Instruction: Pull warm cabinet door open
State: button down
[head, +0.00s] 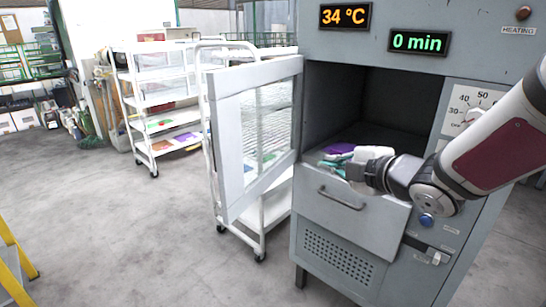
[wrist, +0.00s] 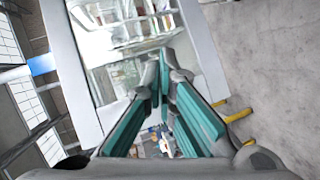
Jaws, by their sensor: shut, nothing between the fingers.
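The warm cabinet (head: 335,240) is grey, with displays reading 34 °C and 0 min. Its white-framed, glazed door (head: 229,165) stands swung wide open to the left of the dark chamber (head: 390,105). My gripper (head: 330,161) is at the lower front of the chamber opening, pointing left toward the door, and looks apart from it. In the wrist view, my gripper (wrist: 162,62) has its teal-padded fingers together at the tips, with nothing between them. The door (wrist: 68,75) fills much of the background there. The door's handle cannot be made out.
A purple item (head: 340,148) lies low in the chamber, partly hidden by my gripper. A drawer front with a handle (head: 341,200) sits below. White shelf trolleys (head: 160,100) stand behind the door and at left. Open floor (head: 110,235) lies left; a yellow frame (head: 15,255) is at the left edge.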

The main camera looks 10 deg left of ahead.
jog(key=s+a+f+n+g+y, duration=0.1)
jog(key=a+f+n+g+y, duration=0.1)
jog(key=a+n+y, duration=0.35)
jog(key=n+g+y, duration=0.3)
send_near(224, 162)
jog(key=x, duration=0.7)
jog(key=shift+f, duration=0.1)
jog(key=shift+a, duration=0.1)
